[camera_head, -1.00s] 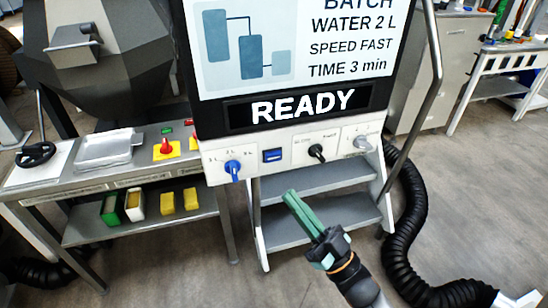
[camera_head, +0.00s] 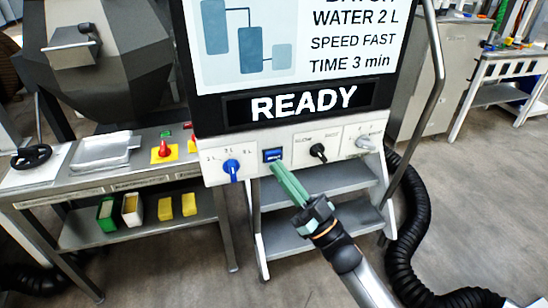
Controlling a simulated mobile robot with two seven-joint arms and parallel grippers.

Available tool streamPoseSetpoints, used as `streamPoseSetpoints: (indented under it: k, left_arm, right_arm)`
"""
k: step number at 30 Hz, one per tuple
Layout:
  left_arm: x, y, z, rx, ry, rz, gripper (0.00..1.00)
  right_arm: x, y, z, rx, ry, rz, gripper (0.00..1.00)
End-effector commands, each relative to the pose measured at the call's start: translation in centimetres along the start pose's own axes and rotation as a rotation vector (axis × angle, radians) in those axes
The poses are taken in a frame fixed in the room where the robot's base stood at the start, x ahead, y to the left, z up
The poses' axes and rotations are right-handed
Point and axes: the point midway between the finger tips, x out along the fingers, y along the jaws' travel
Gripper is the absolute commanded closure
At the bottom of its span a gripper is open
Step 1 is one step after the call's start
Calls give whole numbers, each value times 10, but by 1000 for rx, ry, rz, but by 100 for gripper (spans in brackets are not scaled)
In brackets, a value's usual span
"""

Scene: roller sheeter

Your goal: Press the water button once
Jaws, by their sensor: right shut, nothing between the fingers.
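The blue square water button (camera_head: 272,155) sits on the white control panel (camera_head: 212,174) under the READY display. It is right of the blue knob (camera_head: 231,168). My right gripper (camera_head: 276,167) is shut, with green fingers held together and nothing between them. Its fingertips are just below the button in the picture. I cannot tell whether they touch the panel. My left gripper is not in view.
A black knob (camera_head: 318,152) and a grey knob (camera_head: 366,142) are on the panel's right. Metal steps (camera_head: 325,181) with a handrail (camera_head: 437,75) stand below and beside it. A side table (camera_head: 65,184) at left carries a red emergency stop (camera_head: 164,149).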

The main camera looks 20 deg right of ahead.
Motion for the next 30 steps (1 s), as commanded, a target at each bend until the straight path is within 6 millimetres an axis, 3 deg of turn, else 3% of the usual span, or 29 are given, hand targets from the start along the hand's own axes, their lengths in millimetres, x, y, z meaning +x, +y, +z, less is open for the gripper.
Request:
streamPoseSetpoints:
  k: [30]
  left_arm:
    - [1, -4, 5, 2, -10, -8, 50]
  right_arm:
    - [0, 0, 0, 0, 0, 0, 100]
